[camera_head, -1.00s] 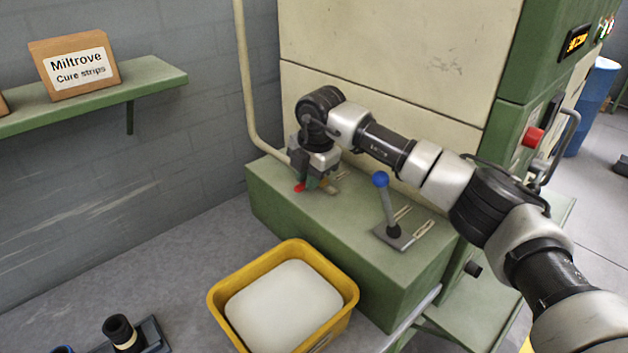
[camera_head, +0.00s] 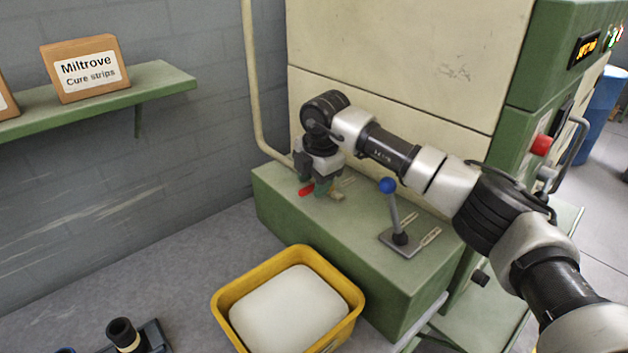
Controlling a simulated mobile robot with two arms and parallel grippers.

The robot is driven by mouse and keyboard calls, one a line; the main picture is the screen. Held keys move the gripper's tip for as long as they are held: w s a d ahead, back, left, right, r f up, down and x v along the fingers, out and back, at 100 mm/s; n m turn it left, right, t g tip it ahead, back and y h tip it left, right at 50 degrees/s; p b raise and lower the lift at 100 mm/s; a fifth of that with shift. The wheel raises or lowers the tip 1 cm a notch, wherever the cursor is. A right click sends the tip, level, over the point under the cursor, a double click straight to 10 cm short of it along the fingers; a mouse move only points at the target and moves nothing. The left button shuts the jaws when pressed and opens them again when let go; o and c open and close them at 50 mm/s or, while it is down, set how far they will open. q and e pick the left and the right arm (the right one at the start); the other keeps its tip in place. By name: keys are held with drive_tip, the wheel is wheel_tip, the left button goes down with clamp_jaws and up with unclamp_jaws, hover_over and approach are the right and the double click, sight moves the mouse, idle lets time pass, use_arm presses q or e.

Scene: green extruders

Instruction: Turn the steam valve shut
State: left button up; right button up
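A small red piece (camera_head: 306,191), which looks like the steam valve's handle, shows at the far left of the green cabinet top (camera_head: 283,193). A tan fitting (camera_head: 337,195) shows just right of it. My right gripper (camera_head: 320,188) points down at this spot, with its fingers between or around the red piece and the fitting. The fingers hide most of the valve. I cannot tell whether they are closed on it or how far the handle is turned. My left gripper is out of view.
A blue-knobbed lever (camera_head: 388,186) stands on the cabinet top, under my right arm. A yellow bin (camera_head: 222,307) holding a white mass stands in front. A cream pipe (camera_head: 253,85) runs down behind. A red button (camera_head: 541,145) is at right.

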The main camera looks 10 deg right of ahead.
wheel_tip(320, 180, up, 10)
drive_tip(key=s+d+b, duration=0.1)
drive_tip(key=s+b, duration=0.1)
drive_tip(key=shift+r, duration=0.25)
drive_tip(key=shift+f, duration=0.1)
idle(0.4)
